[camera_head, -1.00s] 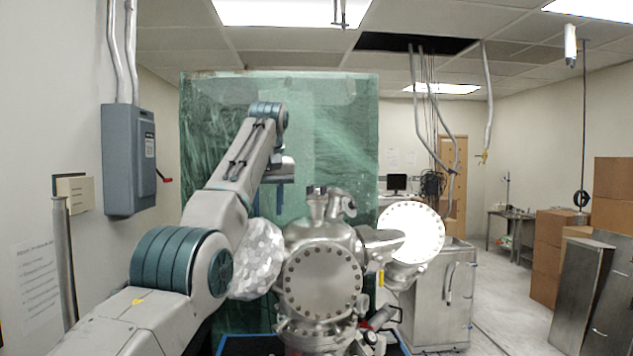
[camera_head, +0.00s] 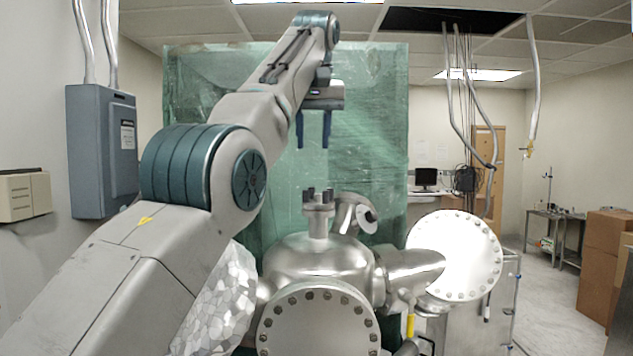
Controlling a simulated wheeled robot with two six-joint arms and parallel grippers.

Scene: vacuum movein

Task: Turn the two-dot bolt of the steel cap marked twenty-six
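My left gripper (camera_head: 314,130) hangs from the raised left arm with its two dark blue fingers pointing down and apart, nothing between them. It is above the steel vacuum chamber (camera_head: 318,262), over the small upright port (camera_head: 318,212) whose top carries several dark bolts (camera_head: 318,194). A large round flange (camera_head: 318,325) ringed with bolts faces me at the bottom, cut by the picture edge. A bright round flange (camera_head: 455,255) sits at the right, and a small angled port (camera_head: 358,215) beside the upright one. No number or dot marks are readable. My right gripper is out of view.
A green translucent curtain (camera_head: 230,100) hangs behind the chamber. A grey electrical box (camera_head: 100,150) is on the left wall. Cardboard boxes (camera_head: 608,240) stand at the right, with clear floor (camera_head: 545,300) before them. Hoses (camera_head: 460,90) hang from the ceiling.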

